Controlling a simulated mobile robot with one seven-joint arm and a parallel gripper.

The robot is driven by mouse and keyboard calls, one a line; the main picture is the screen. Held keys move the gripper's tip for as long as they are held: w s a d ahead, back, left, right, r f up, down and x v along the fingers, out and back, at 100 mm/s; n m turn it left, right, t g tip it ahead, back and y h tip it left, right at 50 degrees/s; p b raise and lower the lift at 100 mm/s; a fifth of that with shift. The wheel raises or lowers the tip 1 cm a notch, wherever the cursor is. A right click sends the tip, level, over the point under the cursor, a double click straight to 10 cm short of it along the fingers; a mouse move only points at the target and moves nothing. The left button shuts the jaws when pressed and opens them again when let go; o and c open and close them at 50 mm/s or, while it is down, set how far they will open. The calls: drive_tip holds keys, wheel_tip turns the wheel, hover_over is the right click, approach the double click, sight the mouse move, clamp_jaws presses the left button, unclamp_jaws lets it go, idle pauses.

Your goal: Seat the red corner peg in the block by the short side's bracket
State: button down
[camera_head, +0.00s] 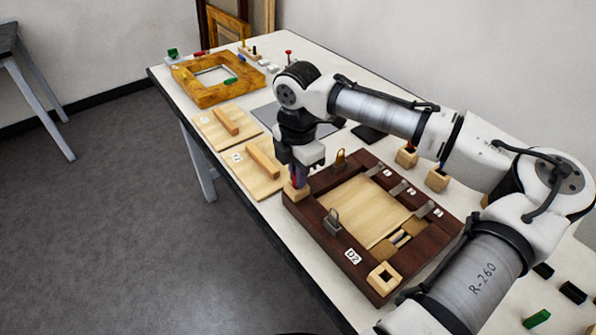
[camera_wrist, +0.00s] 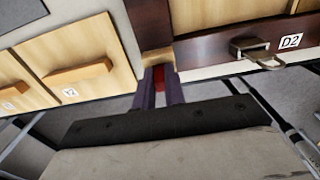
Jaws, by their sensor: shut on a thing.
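My gripper (camera_head: 297,172) points down at the left corner of the dark wooden frame (camera_head: 313,208), shut on the red peg (camera_wrist: 158,74). The peg is upright between the two fingers, mostly hidden by them; its lower end meets a pale wooden corner block (camera_head: 296,192), also in the wrist view (camera_wrist: 157,56). How deep the peg sits in the block I cannot tell. A brass bracket (camera_head: 340,158) stands on the frame's short side near that block. A steel bracket (camera_head: 332,222) stands on the side labelled D2. Another corner block (camera_head: 383,278) shows an open square socket.
Two pale boards with handles (camera_head: 262,182) lie left of the frame. Two socketed blocks (camera_head: 406,157) (camera_head: 437,180) stand beyond it. A gilt frame (camera_head: 205,92) with small coloured pieces lies at the far end. Green and black pieces (camera_head: 537,318) lie at lower right.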

drive_tip(key=shift+f, duration=0.1)
drive_tip(key=c, duration=1.5)
unclamp_jaws()
wheel_tip(320, 180, up, 12)
drive_tip(key=shift+r+b, duration=0.2)
drive_tip(key=shift+b, duration=0.8)
drive_tip(key=shift+f, duration=0.1)
